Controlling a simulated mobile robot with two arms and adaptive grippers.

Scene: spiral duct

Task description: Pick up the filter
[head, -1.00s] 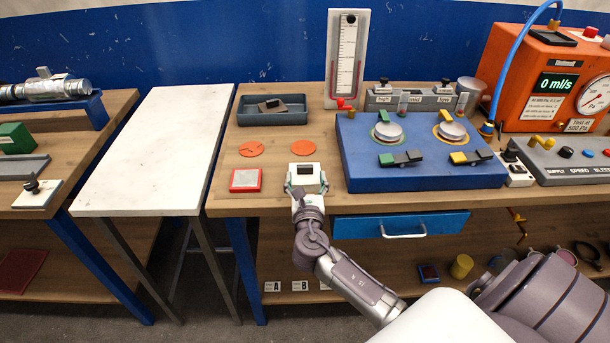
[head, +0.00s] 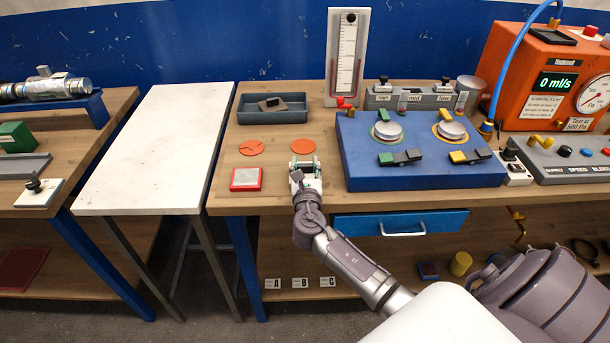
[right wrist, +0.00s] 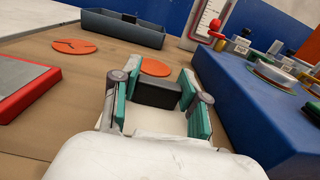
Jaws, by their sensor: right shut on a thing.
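My right gripper (head: 305,167) is over the front part of the middle bench, just in front of the right orange disc. In the right wrist view its teal fingers (right wrist: 160,103) are shut on a small block with a black part (right wrist: 158,93), which I take to be the filter. A pale surface shows between the fingers on the camera side. The fingers hide its sides, and I cannot tell whether it touches the bench. My left gripper is not in view.
A red-framed grey tile (head: 246,179) lies left of my gripper. Two orange discs, left (head: 251,147) and right (head: 303,146), lie beyond. A blue box with knobs (head: 420,178) stands close on the right, a grey tray (head: 240,110) behind. The white table (head: 150,150) is clear.

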